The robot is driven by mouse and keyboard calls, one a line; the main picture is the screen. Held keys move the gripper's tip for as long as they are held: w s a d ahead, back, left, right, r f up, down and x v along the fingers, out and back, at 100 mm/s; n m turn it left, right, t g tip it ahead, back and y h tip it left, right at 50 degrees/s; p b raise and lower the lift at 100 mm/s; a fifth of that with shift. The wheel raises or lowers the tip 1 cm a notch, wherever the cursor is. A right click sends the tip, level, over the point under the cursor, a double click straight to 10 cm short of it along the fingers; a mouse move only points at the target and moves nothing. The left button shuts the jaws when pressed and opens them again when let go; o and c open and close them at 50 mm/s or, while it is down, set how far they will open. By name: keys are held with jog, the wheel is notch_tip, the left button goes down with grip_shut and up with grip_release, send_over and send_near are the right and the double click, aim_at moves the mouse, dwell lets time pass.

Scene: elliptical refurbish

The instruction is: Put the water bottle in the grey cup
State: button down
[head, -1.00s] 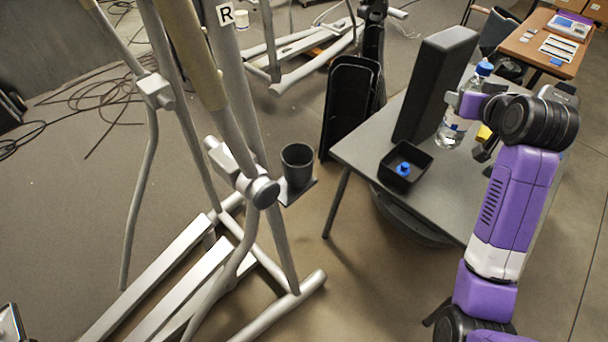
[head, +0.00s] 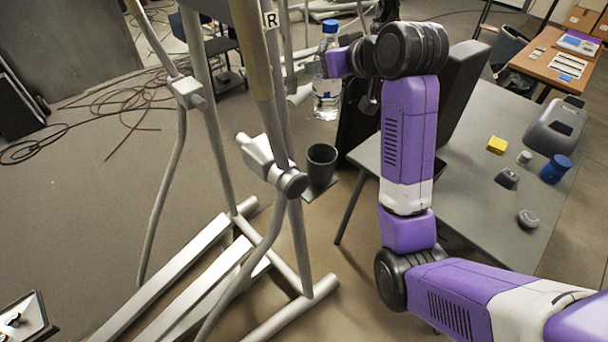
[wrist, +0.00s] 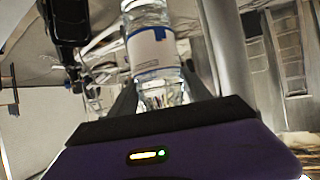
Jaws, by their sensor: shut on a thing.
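The water bottle (head: 327,98) is clear with a blue cap and a pale label. My gripper (head: 318,68) is shut on it and holds it upright in the air. In the wrist view the bottle (wrist: 153,50) stands between the fingers (wrist: 160,97). The grey cup (head: 321,163) is a dark, open cup on a small plate fixed to the elliptical machine. The bottle hangs above the cup in the head view, apart from it. How far it is in depth from the cup is hard to tell.
The elliptical's grey posts (head: 285,130) and pivot joint (head: 291,182) stand close left of the cup. The grey table (head: 470,190) at right bears a yellow block (head: 497,145), a blue cup (head: 554,169) and small items. A tall black box (head: 462,85) stands behind my arm.

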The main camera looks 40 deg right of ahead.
notch_tip(320, 180, down, 20)
jog(key=p, duration=0.1)
jog(key=shift+a+f, duration=0.15)
jog(key=shift+a, duration=0.1)
jog(key=shift+f, duration=0.1)
dwell(0.4)
jog(key=shift+c, duration=2.4)
grip_release()
jog(key=shift+s+f, duration=0.1)
jog(key=shift+f, duration=0.05)
jog(key=v, duration=1.2)
jog(key=shift+b, duration=0.4)
